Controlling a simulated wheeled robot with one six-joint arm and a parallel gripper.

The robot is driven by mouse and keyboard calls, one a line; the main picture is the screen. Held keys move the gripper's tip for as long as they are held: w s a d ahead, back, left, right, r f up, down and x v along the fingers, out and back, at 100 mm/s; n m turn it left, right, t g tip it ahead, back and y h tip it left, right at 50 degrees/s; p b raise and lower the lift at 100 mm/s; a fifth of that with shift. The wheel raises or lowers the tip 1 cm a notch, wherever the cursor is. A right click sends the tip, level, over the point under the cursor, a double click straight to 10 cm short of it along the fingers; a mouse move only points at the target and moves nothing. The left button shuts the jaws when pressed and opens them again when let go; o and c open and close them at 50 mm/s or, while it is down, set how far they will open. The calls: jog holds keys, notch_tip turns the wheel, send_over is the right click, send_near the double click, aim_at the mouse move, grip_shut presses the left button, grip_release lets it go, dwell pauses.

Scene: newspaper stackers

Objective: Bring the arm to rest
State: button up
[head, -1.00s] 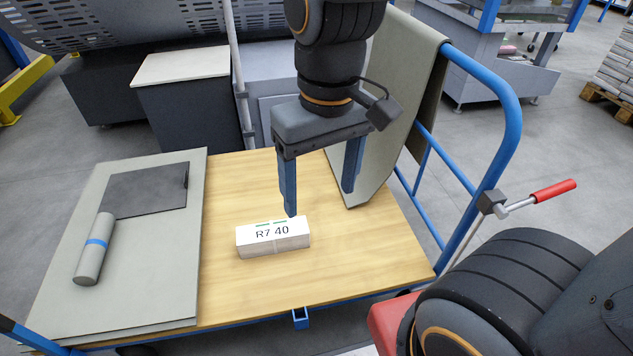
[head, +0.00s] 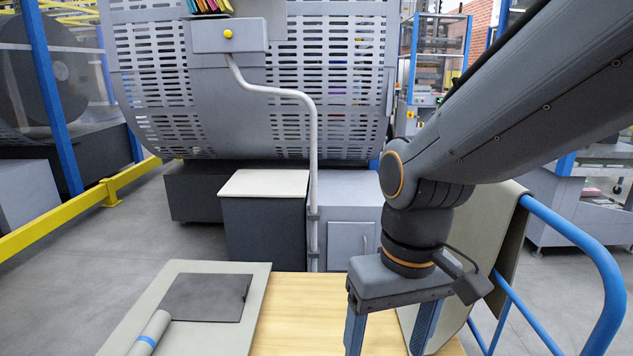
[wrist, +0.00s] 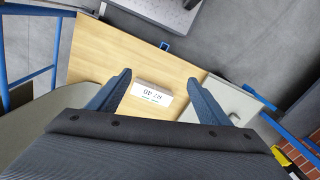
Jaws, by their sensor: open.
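My gripper (head: 389,335) hangs from my arm at the lower right of the head view, pointing down over the wooden cart top (head: 300,305). Its two blue fingers are spread apart, and their tips are cut off by the bottom edge there. In the wrist view my gripper (wrist: 166,84) is open, with nothing between its fingers. The white block marked R7 40 (wrist: 152,93) lies on the wood below the fingers in the wrist view, apart from them. The block is out of the head view now.
A grey board (head: 205,335) with a dark plate (head: 205,297) and a grey roll (head: 152,333) lies on the cart's left. A blue rail (head: 575,240) with a draped grey sheet stands right. A dark cabinet (head: 264,230) and slotted machine (head: 330,80) stand behind.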

jog(key=d+r+m+p, duration=0.3)
jog(key=d+r+p, duration=0.6)
jog(key=p, duration=0.9)
jog(key=shift+d+r+h, duration=0.2)
jog(key=shift+r+h, duration=0.1)
jog(key=shift+r, duration=0.3)
